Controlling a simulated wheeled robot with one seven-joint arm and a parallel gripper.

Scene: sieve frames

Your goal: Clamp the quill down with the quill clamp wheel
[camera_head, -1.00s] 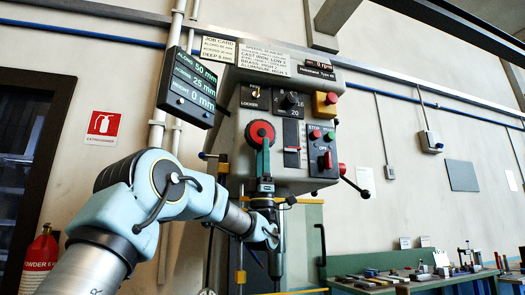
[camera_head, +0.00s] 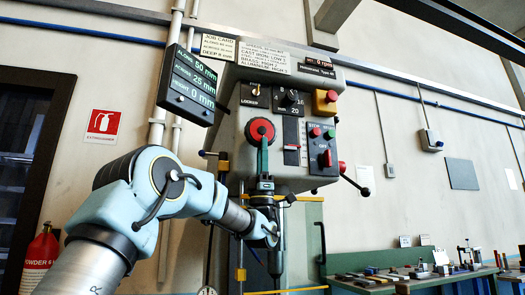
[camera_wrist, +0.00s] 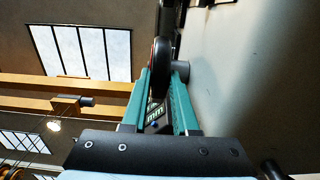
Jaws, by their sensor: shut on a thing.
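The quill clamp wheel, a black-rimmed wheel with a red centre (camera_head: 260,128), is on the front left of the grey drill press head. My gripper (camera_head: 264,148), with green fingers, reaches it from below. In the wrist view, my gripper (camera_wrist: 163,75) is shut on the wheel's dark rim (camera_wrist: 163,50), one finger on each side. The wheel's turn angle cannot be read. A dark vertical spindle part (camera_head: 277,262) shows below the head, partly behind my wrist; the quill itself is not clear.
Right of the wheel are a dial (camera_head: 291,100), a red-and-yellow button (camera_head: 326,102) and a switch panel (camera_head: 324,150). A dark display box (camera_head: 188,85) hangs at upper left. A lever with a black knob (camera_head: 364,191) sticks out right. A green bench (camera_head: 420,285) holds small parts.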

